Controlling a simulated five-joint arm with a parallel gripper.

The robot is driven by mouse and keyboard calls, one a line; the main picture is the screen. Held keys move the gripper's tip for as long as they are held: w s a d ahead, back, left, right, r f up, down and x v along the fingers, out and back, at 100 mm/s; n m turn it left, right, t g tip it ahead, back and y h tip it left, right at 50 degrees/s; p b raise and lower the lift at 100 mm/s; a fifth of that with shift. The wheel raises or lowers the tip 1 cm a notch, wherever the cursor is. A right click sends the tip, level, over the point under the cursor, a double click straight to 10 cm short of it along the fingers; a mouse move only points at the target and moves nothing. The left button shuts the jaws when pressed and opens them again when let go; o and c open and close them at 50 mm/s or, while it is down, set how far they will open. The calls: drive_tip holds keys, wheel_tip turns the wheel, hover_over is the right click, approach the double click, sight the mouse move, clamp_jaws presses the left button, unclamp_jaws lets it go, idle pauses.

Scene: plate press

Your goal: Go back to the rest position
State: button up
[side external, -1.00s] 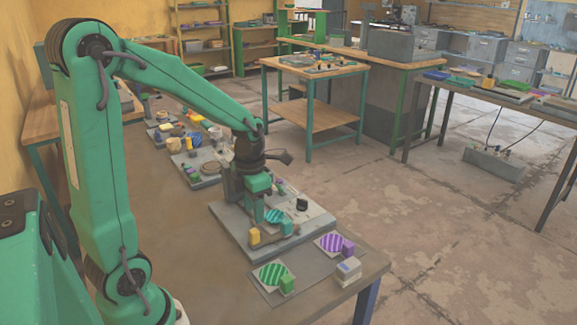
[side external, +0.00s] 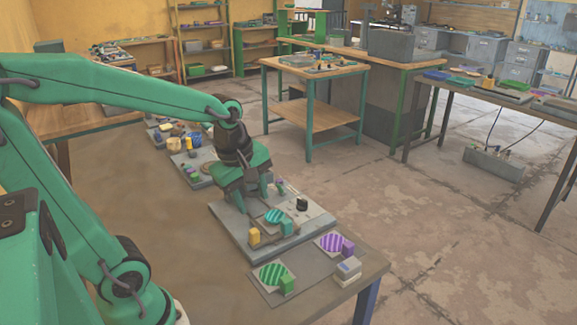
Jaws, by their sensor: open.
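My gripper (side external: 246,190) hangs from my green arm, with its two green fingers spread apart and nothing seen between them. It is above the back left part of the grey press plate (side external: 240,240). The tips are partly hard to make out against the plate.
A dark mat at the table's front corner holds a green striped disc (side external: 273,274) with a green block (side external: 287,285) and a purple striped disc (side external: 330,242) with a purple block (side external: 347,248). A pale box (side external: 348,271) stands beside them. The table's left surface is clear.

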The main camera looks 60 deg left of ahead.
drive_tip(key=s+d+r+m+t, duration=0.1)
drive_tip(key=s+d+r+m, duration=0.1)
drive_tip(key=m, duration=0.7)
drive_tip(key=s+d+r+m+t, duration=0.1)
drive_tip(key=s+d+r+m, duration=0.1)
drive_tip(key=m, duration=0.7)
drive_tip(key=shift+s+d+r+m+t, duration=0.3)
drive_tip(key=shift+s+r+t, duration=0.1)
drive_tip(key=shift+s, duration=0.4)
